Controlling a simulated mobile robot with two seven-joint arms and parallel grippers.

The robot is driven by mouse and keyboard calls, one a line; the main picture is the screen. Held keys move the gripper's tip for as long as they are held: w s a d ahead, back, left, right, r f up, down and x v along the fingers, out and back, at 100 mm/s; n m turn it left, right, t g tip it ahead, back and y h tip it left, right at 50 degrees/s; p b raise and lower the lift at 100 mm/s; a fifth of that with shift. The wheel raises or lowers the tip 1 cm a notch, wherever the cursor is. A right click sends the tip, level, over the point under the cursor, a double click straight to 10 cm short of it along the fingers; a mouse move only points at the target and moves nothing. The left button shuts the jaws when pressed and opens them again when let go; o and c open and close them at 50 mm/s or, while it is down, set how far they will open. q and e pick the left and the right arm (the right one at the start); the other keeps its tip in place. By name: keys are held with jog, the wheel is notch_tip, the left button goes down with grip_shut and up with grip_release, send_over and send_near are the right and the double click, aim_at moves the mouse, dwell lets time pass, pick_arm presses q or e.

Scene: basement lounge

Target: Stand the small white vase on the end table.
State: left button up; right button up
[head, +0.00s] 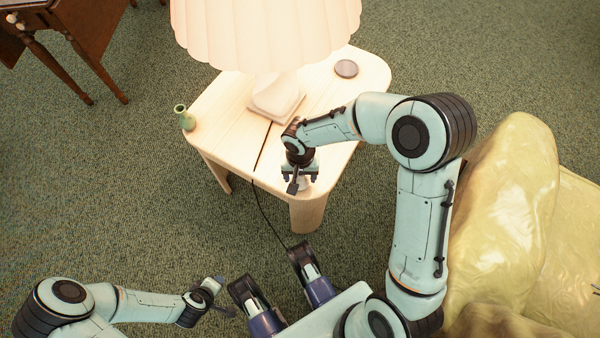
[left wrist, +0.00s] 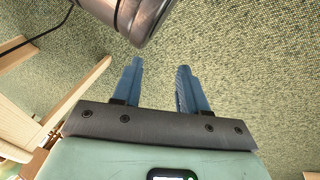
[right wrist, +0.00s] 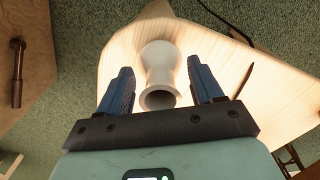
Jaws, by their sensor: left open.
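The small white vase (right wrist: 160,65) is between the two fingers of my right gripper (right wrist: 160,85) in the right wrist view, its round mouth facing the camera. A gap shows on each side, so the right gripper looks open around it. In the head view the right gripper (head: 299,182) points down at the front corner of the pale wooden end table (head: 222,112) and hides most of the vase (head: 304,185). The vase appears to stand on the tabletop near that edge. My left gripper (left wrist: 158,85) is open and empty over the carpet, away from the table.
A yellow sofa (head: 510,200) is at right. A cord (head: 268,218) hangs in front.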

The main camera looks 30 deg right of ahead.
jog(key=shift+r, duration=0.2)
pick_arm(q)
jog(key=s+d+r+g+h+p, duration=0.1)
jog(key=s+d+r+p, duration=0.1)
jog(key=s+r+p, duration=0.1)
jog(key=shift+s+d+r+p, duration=0.35)
jog(key=shift+s+r, duration=0.2)
jog(key=shift+r, duration=0.1)
pick_arm(e)
notch_tip(320, 180, up, 12)
jog(key=shift+f, duration=0.1)
